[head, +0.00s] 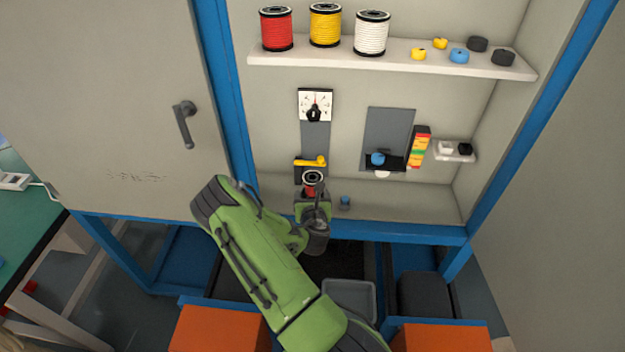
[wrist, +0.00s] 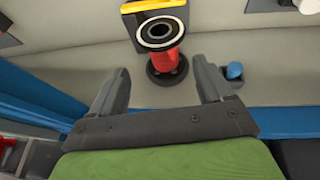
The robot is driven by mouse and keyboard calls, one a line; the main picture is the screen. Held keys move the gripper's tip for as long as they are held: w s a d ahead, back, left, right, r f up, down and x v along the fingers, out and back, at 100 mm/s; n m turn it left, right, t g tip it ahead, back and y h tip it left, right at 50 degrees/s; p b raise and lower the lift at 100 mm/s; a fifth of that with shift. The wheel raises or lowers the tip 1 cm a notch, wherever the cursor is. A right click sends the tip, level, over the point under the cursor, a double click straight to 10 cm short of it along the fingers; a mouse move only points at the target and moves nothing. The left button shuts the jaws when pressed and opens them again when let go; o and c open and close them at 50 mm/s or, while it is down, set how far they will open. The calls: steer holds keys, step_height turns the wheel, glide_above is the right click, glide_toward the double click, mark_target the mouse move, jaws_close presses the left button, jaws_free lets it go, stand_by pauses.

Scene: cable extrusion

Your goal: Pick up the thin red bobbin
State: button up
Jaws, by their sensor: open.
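The thin red bobbin (wrist: 165,60) stands upright on the cabinet floor in the wrist view, with a black flanged base and a black and white ring on top. In the head view its top and part of its red body (head: 310,190) show just beyond my gripper (head: 313,203), which hides its lower part. In the wrist view my gripper (wrist: 158,88) is open and empty. Its two fingers point toward the bobbin, which stands between them in the picture but a little ahead of the fingertips. No contact shows.
A yellow lever part (head: 311,162) sits right behind the bobbin. A small blue-topped piece (wrist: 234,72) stands close to the right finger. Red, yellow and white spools (head: 372,34) stand on the upper shelf (head: 400,63). The cabinet floor (head: 410,204) is clear farther right.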

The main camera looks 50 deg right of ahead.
mark_target(313, 196)
steer(key=p+x, duration=0.2)
steer(key=x, duration=0.6)
steer(key=shift+s+d, duration=0.15)
steer(key=shift+s, duration=0.05)
steer(key=shift+r, duration=0.1)
steer(key=c, duration=1.1)
